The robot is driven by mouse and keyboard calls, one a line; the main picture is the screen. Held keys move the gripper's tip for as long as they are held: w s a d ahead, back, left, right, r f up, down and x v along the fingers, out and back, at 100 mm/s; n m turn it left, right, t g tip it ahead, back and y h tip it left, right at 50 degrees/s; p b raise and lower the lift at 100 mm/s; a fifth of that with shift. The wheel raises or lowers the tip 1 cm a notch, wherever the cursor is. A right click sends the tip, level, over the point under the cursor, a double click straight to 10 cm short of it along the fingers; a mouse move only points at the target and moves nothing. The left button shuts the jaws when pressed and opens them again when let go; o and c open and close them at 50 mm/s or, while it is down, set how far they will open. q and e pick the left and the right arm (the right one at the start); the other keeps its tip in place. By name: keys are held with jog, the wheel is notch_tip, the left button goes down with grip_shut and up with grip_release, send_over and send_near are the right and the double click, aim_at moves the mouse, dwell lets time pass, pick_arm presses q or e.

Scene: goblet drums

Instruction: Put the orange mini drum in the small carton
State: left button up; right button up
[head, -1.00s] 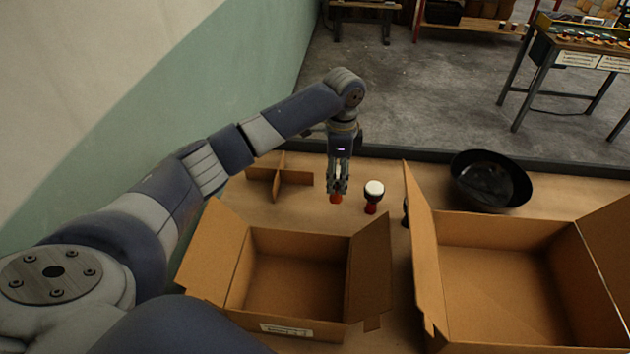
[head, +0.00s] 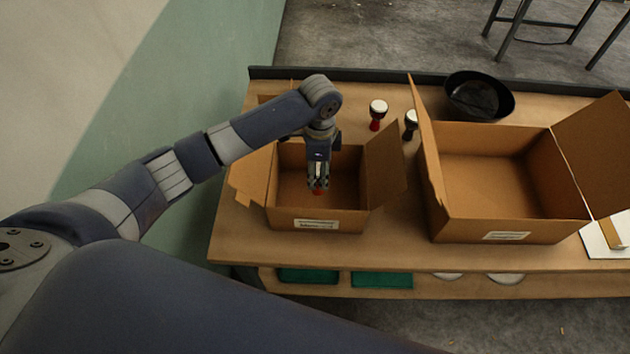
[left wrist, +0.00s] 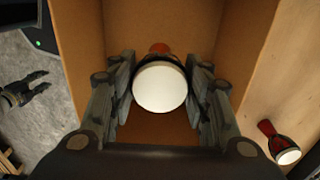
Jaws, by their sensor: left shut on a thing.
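My left gripper (head: 318,186) is shut on the orange mini drum (head: 318,192), over the open small carton (head: 345,220). In the head view the fingers hide most of the drum. In the left wrist view the drum's round white head (left wrist: 160,88) faces the camera between the two fingers (left wrist: 160,95), with a bit of orange body (left wrist: 159,48) beyond it. The carton's brown inside (left wrist: 160,20) lies around and below the drum. I cannot tell whether the drum touches the carton floor.
A red drum (head: 376,124) and a dark drum (head: 411,128) with white heads stand behind the small carton. A larger open carton (head: 465,232) stands to its right, with a black bowl (head: 452,108) behind it. The small carton's flaps (head: 385,155) stick outward.

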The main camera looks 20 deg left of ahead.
pick_arm(q)
jog(key=shift+f, duration=0.4)
notch_tip(320, 180, down, 4)
jog(key=shift+r+p, duration=0.2)
jog(key=shift+p, duration=0.2)
jog(key=shift+f, duration=0.2)
jog(key=o, duration=0.9)
jog(key=shift+o, duration=0.8)
pick_arm(e)
jog(key=shift+s+d+r, duration=0.15)
jog(key=shift+s+r, duration=0.2)
jog(key=shift+s, duration=0.3)
